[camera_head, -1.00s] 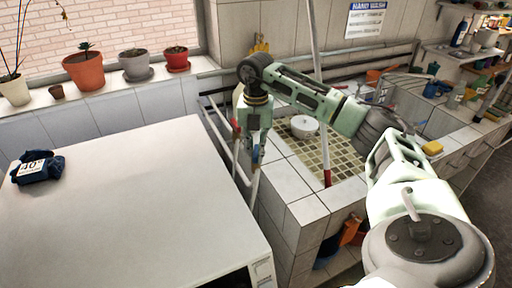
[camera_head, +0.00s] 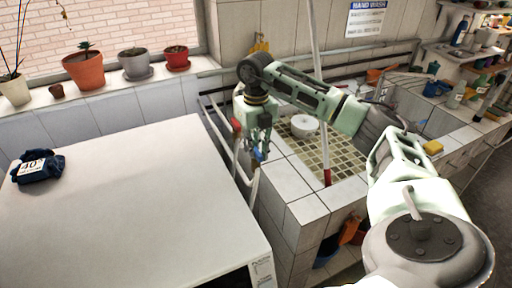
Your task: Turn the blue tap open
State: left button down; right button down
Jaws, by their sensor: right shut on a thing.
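The blue tap (camera_head: 260,155) is small and sits on the pipes between the white cabinet and the tiled sink. My right gripper (camera_head: 256,147) points down at it from above, its fingers shut on the tap's handle. The gripper covers part of the tap, and the handle's exact angle is hard to read. A red tap (camera_head: 236,125) shows just left of the gripper. My left gripper is not in view.
The tiled sink (camera_head: 300,185) holds a white round object (camera_head: 304,126).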

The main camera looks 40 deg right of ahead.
aim_at(256, 150)
dwell(0.3)
jog(key=c, duration=1.8)
grip_release()
jog(key=shift+o, duration=0.2)
jog(key=shift+r, duration=0.1)
notch_tip(256, 150, up, 12)
